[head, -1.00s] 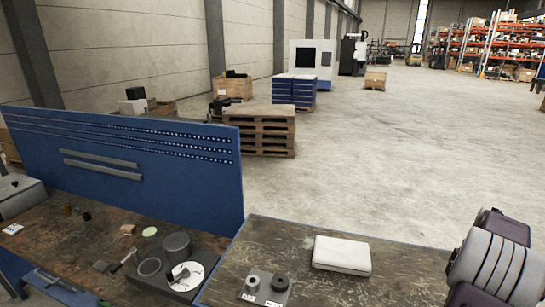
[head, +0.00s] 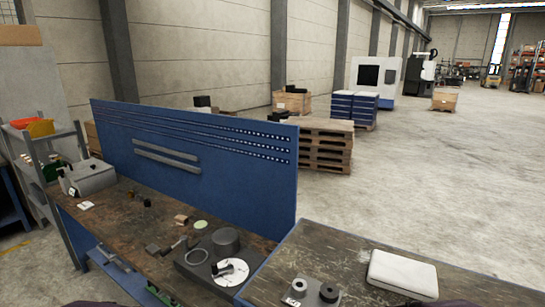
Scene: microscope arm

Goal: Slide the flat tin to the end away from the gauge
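The flat tin, a white rounded flat case (head: 403,273), lies closed on the right-hand wooden bench top near the bottom right of the head view. No gripper is near it in the picture. On the left bench, a dark plate bears a round white dial-like disc (head: 232,271) with a dark piece across it, which may be the gauge; I cannot tell for sure. Neither of my grippers shows; only dark slivers, perhaps of my arms, show at the bottom edge.
A dark block with two cylinders (head: 311,294) sits left of the tin. A blue perforated panel (head: 200,165) backs the left bench. The right bench top (head: 330,246) is bare behind the tin.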

